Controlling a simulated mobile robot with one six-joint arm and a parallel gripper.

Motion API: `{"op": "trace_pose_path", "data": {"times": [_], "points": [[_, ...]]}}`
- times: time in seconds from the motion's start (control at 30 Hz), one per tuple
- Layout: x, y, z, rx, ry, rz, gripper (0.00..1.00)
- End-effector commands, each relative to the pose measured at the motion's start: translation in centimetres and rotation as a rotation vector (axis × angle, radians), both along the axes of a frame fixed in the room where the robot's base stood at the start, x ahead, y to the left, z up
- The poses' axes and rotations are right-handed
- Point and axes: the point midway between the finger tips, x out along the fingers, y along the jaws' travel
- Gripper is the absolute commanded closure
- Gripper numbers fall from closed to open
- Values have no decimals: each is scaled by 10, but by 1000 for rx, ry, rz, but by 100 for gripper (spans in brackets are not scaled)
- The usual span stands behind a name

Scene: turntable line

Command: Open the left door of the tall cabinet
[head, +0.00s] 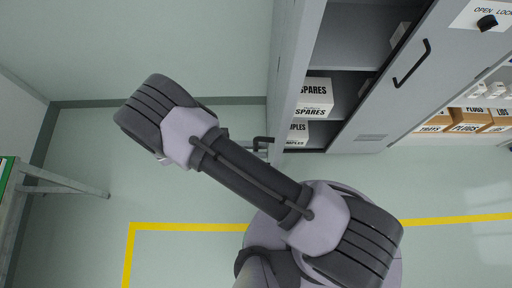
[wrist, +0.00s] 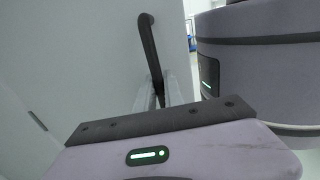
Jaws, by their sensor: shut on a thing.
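The tall cabinet's left door (head: 293,75) stands swung well open, seen nearly edge-on in the head view. Its dark handle (head: 261,141) is at the door's near end, partly behind my arm. In the wrist view the pale door panel (wrist: 75,60) fills the left, and the black bar handle (wrist: 147,38) runs down between my fingers. My gripper (wrist: 160,97) is shut on the handle's lower part. In the head view my gripper is mostly hidden by my arm. The cabinet's right door (head: 390,95) is closed.
White boxes marked SPARES (head: 314,96) sit on the open cabinet's shelves. The right door has its own handle (head: 412,63) and a lock knob (head: 487,23). Brown boxes (head: 470,117) stand on shelves at right. A green-topped stand (head: 8,175) is at left; floor between is clear.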

Motion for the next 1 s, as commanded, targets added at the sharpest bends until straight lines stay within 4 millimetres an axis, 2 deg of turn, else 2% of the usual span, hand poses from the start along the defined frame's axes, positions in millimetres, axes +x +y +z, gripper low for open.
{"op": "trace_pose_path", "data": {"times": [0.23,0.27,0.37,0.7,1.0], "points": [[0,0,0,0,0,-1,100],[0,0,0,0,0,-1,86],[0,0,0,0,0,0,66],[0,5,0,1,-1,2,66],[0,64,-1,1,-2,3,66]]}}
